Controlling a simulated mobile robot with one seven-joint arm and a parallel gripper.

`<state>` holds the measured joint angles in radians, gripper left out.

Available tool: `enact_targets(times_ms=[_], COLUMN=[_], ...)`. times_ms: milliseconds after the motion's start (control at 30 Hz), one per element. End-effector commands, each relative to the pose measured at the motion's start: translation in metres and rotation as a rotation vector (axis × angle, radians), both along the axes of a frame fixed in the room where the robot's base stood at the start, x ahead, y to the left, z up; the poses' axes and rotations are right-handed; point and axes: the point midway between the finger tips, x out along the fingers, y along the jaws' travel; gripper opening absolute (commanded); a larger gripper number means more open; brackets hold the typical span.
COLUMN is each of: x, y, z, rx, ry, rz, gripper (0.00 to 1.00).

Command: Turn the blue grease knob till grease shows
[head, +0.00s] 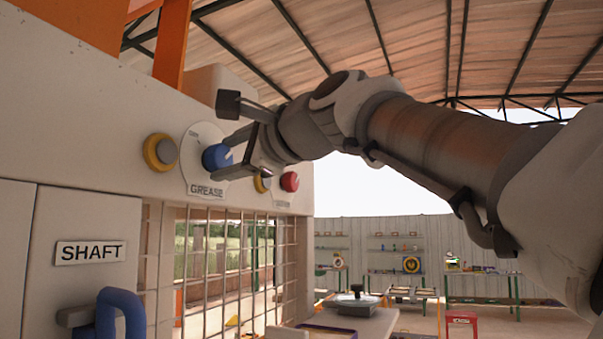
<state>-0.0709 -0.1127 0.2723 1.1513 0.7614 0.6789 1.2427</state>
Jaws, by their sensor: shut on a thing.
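The blue grease knob (214,156) sits on a round white dial plate (203,187) marked GREASE, on the upper front of the pale machine panel. My gripper (229,150) reaches in from the right and is shut on the knob, one finger above and one below it. A white pointer mark shows on the knob near the lower finger. The knob's right side is partly hidden by my gripper. No grease can be made out in this view.
Below are a wire mesh guard (215,270), a SHAFT door (90,251) and a blue handle (120,315). Shelves stand far behind.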

Motion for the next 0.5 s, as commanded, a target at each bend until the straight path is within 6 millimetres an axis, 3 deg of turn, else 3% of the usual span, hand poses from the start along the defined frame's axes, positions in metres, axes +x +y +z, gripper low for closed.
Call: enact_targets(times_ms=[200, 233, 367, 500], x=[-0.0004, -0.0004, -0.0003, -0.0002], y=[0.0001, 0.0001, 0.0002, 0.0001], z=[0.0009, 0.0009, 0.0007, 0.0005], rx=[0.002, 0.002, 0.002, 0.001], ry=[-0.002, -0.002, -0.002, -0.001], rz=[0.0, 0.0, 0.0, 0.001], gripper=[0.03, 0.64, 0.87, 0.89])
